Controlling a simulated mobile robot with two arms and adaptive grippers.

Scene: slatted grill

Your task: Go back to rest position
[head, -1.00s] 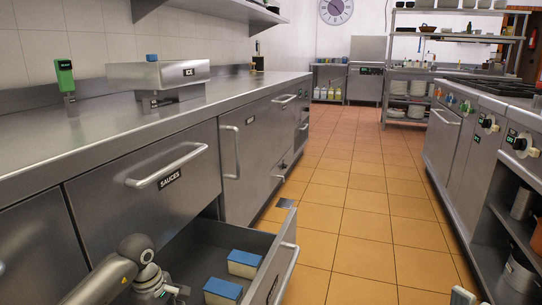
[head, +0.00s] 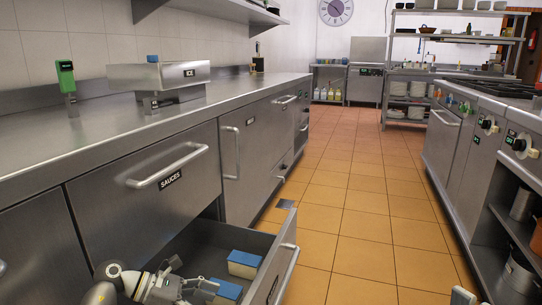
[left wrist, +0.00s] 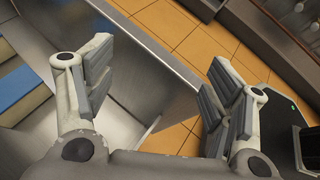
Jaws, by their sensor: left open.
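My left gripper (head: 203,287) is over the open drawer (head: 281,272) at the bottom of the head view, beside the blue-topped blocks. In the left wrist view its two fingers (left wrist: 158,82) are spread apart with nothing between them. One blue-and-cream block (head: 244,263) lies in the drawer. A second block (head: 227,291) is nearer and partly hidden by the gripper. Blue and cream surfaces (left wrist: 22,92) also show at the left edge of the left wrist view.
The drawer sticks out into the aisle below a closed SAUCES drawer (head: 150,165). A steel counter (head: 120,135) runs along the left, bearing a box marked ICE (head: 180,74). Stoves (head: 480,125) line the right. The tiled floor (head: 365,215) between them is clear.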

